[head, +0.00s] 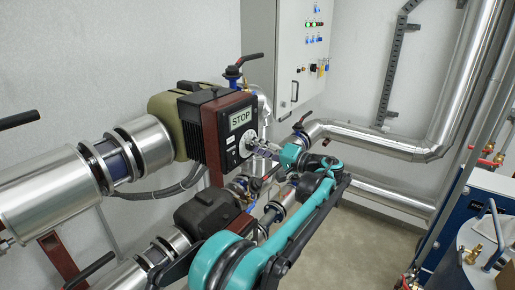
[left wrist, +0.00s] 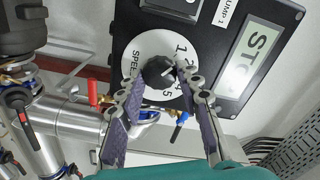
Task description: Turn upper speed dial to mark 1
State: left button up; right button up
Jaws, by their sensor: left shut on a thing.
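The upper speed dial (head: 247,143) is on the dark control box of the upper pump, beside its STOP display. In the left wrist view its black knob (left wrist: 158,72) sits at the centre of a white disc (left wrist: 140,48) printed SPEED with numbers along one side; 1, 2 and 5 are readable. A small light mark shows on the knob, but which number it meets is hard to tell. My left gripper (head: 262,147) is at the dial face. Its two purple-padded fingers, seen in the left wrist view (left wrist: 161,82), are shut on the knob, one on each side. My right gripper is out of view.
The STOP display (left wrist: 248,58) is right beside the dial. A lower dark pump unit (head: 207,210) sits below. A grey cabinet (head: 295,50) stands at the back.

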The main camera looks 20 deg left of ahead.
pick_arm(q)
jog(key=shift+n, duration=0.6)
jog(key=o, duration=1.2)
jog(key=shift+c, duration=0.2)
jog(key=v, duration=1.2)
